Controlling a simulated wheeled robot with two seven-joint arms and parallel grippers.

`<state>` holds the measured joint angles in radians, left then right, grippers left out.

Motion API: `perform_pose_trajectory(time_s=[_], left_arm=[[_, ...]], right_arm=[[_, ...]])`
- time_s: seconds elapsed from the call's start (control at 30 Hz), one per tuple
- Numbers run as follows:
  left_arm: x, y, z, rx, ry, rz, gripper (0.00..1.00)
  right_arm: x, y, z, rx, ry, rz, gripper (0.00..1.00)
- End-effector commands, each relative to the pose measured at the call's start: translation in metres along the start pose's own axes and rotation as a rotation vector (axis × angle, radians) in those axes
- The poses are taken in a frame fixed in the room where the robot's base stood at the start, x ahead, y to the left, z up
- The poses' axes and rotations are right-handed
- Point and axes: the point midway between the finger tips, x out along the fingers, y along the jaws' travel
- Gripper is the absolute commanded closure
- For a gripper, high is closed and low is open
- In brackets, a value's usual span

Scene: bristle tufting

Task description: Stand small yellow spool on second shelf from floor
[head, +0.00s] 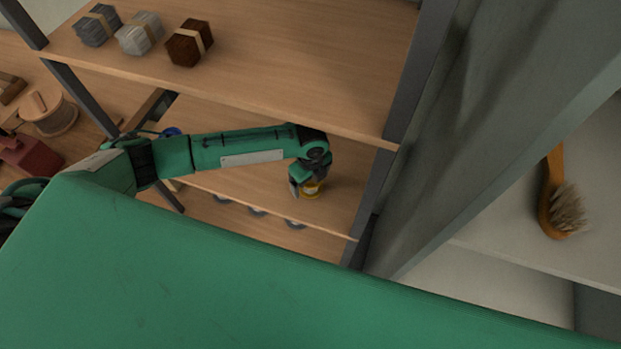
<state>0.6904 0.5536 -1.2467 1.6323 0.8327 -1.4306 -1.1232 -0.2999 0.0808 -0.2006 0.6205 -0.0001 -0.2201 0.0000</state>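The small yellow spool (311,191) is at the middle shelf (240,185) of the wooden rack, near its right end. It looks upright and at or very close to the board; I cannot tell whether it bears its full weight there. My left gripper (306,185) reaches in under the upper board and is right at the spool, its fingers partly covering it. The view is too small to show whether the fingers grip it or are parted around it. My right gripper is not in view.
The upper shelf (290,65) holds grey, pale and brown banded bundles (190,43) at its left. Dark posts (408,90) flank the rack. Several grey round things (257,211) show below the middle shelf. A brush (563,205) lies on a pale surface at right.

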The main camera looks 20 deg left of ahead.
Motion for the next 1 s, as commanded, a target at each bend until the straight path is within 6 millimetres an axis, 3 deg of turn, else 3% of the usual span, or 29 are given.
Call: perform_pose_trajectory(time_s=[0.27,0.7,1.0], left_arm=[[-0.013,-0.001,0.001,0.000,-0.001,-0.002,0.14],[-0.101,-0.001,0.001,0.001,-0.002,-0.004,0.14],[-0.123,0.000,0.000,-0.001,0.000,0.000,0.14]], right_arm=[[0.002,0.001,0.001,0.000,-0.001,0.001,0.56],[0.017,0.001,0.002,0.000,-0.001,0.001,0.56],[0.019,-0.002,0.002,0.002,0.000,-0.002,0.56]])
